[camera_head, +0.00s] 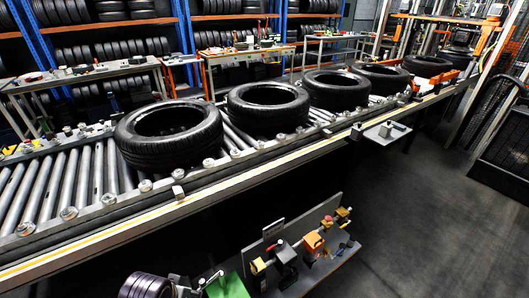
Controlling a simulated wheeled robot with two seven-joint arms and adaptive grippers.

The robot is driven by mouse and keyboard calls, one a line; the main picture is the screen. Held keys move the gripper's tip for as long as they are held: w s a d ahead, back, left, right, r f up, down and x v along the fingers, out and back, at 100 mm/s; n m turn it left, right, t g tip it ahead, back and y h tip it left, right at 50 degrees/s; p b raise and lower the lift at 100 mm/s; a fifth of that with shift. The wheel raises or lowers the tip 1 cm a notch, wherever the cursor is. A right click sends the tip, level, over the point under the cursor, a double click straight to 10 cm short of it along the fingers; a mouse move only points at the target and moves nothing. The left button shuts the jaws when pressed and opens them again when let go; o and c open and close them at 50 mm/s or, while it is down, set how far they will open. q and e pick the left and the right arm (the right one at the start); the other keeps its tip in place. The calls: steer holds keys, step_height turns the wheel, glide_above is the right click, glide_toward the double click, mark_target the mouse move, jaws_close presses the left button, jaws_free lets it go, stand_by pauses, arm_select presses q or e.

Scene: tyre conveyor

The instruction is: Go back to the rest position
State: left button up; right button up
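Neither of my grippers nor my arms can be made out in the head view. Black tyres lie flat in a row on the roller conveyor (60,185), which runs from the lower left to the upper right. The nearest tyre (165,152) is the largest in view. A second tyre (268,122) and a third tyre (337,104) lie behind it, and more lie farther along.
A low stand (345,246) with orange and yellow fittings is in front of the conveyor. A green object (228,287) and a black ribbed object (146,287) are cut off below. Tyre racks and workbenches stand behind. Dark floor (430,220) is clear at right.

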arm_select(q)
steer(key=s+f+g, duration=0.1)
steer(key=s+f, duration=0.2)
steer(key=f, duration=3.1)
steer(key=s+a+f, duration=0.2)
steer(key=s+f, duration=0.7)
steer(key=s, duration=0.2)
steer(key=s+a+f+g, duration=0.1)
steer(key=s+a+f, duration=0.1)
steer(key=s+f, duration=0.8)
steer(key=shift+s+g, duration=0.3)
steer(key=shift+s, duration=0.2)
steer(key=shift+s, duration=0.1)
